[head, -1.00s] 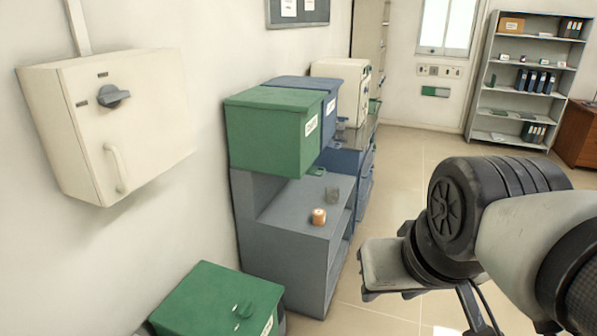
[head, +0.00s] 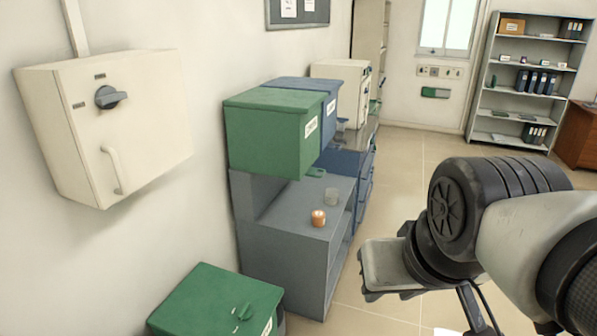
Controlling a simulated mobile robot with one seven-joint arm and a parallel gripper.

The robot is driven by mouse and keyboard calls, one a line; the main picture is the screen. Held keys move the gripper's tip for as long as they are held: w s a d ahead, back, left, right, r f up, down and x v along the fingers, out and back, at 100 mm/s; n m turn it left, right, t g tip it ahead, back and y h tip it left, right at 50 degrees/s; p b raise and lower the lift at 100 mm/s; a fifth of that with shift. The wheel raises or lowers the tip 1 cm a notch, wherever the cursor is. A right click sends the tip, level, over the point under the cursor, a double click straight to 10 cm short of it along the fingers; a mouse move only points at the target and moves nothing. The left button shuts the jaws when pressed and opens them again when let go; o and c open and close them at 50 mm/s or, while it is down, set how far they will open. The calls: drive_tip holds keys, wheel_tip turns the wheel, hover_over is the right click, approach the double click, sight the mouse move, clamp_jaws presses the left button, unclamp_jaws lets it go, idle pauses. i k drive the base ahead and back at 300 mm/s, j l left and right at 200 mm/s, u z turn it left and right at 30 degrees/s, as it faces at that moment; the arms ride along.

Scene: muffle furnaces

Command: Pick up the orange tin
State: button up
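The orange tin (head: 318,218) is a small short cylinder with a paler top. It stands upright on the grey cabinet top (head: 290,228), near its right front part. A small greyish glass-like container (head: 331,196) stands just behind it. My arm fills the lower right of the head view, well to the right of the tin and apart from it. The fingers of my gripper do not show clearly; only arm links and a dark part at the bottom edge are visible.
A green box (head: 268,130) and a blue box stand at the back of the cabinet. A green-lidded bin (head: 215,300) is in front at lower left. A cream wall box (head: 110,125) juts from the left wall. Tiled floor (head: 400,190) is free to the right.

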sight(318, 215)
drive_tip(key=i+l+u, duration=0.25)
drive_tip(key=i+l, duration=0.65)
drive_tip(key=i, duration=0.3)
drive_tip(key=i+l+u, duration=0.25)
drive_tip(key=i+l, duration=0.85)
